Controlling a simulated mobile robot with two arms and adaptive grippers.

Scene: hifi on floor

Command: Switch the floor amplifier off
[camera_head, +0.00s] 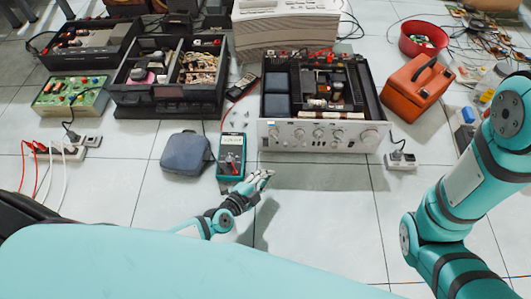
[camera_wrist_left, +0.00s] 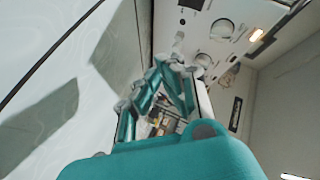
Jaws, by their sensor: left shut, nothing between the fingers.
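The floor amplifier (camera_head: 318,137) stands in the middle of the head view, its top open and its silver front panel with several knobs facing me.
A teal multimeter (camera_head: 231,155) lies left of the amplifier, beside a blue-grey pouch (camera_head: 186,152). An orange case (camera_head: 417,86) stands to the right. Power strips lie at the left (camera_head: 62,152) and right (camera_head: 401,161). Other opened units stand behind. The floor in front is mostly clear.

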